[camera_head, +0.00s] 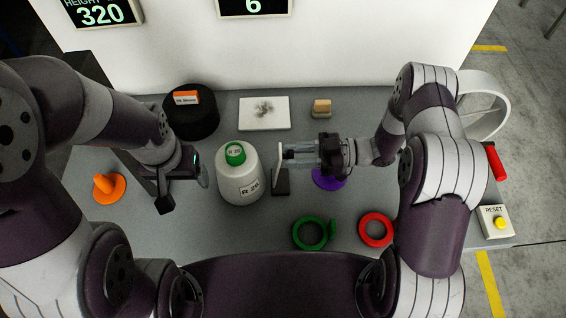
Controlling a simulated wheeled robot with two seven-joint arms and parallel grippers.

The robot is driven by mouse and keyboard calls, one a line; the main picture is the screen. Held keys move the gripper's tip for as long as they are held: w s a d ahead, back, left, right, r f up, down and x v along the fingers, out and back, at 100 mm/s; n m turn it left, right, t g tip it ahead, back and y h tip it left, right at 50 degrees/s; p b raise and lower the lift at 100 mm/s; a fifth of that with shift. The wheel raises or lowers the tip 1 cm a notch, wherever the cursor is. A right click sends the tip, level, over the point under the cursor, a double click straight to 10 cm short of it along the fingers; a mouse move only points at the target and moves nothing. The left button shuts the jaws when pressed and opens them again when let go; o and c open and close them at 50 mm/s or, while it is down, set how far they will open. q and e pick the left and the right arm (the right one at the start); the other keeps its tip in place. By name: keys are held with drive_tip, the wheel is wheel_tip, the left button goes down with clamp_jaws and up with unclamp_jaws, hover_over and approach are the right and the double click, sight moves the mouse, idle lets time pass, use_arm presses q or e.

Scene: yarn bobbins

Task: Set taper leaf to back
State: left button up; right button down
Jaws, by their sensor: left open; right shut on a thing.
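My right gripper (290,156) reaches in from the right, above the table just right of the white bobbin (234,184). It is shut on a thin white upright piece (279,165), which may be the taper leaf; its lower end is close to a dark flat block (281,184). I cannot tell whether the piece and the block are joined. The bobbin stands upright with a green top and a label reading R 20. My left gripper (184,186) is open and empty, left of the bobbin.
A black round object (191,122), a white pad with a grey smudge (264,115) and a wooden block (321,109) stand at the back. An orange cone (108,188) is left. Green (309,233) and red (376,230) rings lie in front; a reset box (495,222) is right.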

drive_tip(key=shift+d+f+y+b, duration=0.35)
drive_tip(key=shift+d+y, duration=0.15)
drive_tip(key=c, duration=0.8)
unclamp_jaws()
use_arm(q)
wheel_tip(320, 180, down, 2)
drive_tip(key=shift+f, duration=0.1)
wheel_tip(320, 180, down, 2)
drive_tip(key=shift+f+b, duration=0.15)
drive_tip(key=shift+b, duration=1.05)
use_arm(e)
drive_tip(key=s+d+r, duration=0.2)
drive_tip(key=d+r, duration=0.1)
drive_tip(key=s+d+r, duration=0.3)
drive_tip(key=r, duration=0.1)
drive_tip(key=s+d+r, duration=0.2)
drive_tip(key=d+r, duration=0.1)
drive_tip(key=r, duration=0.1)
drive_tip(key=shift+s, duration=0.3)
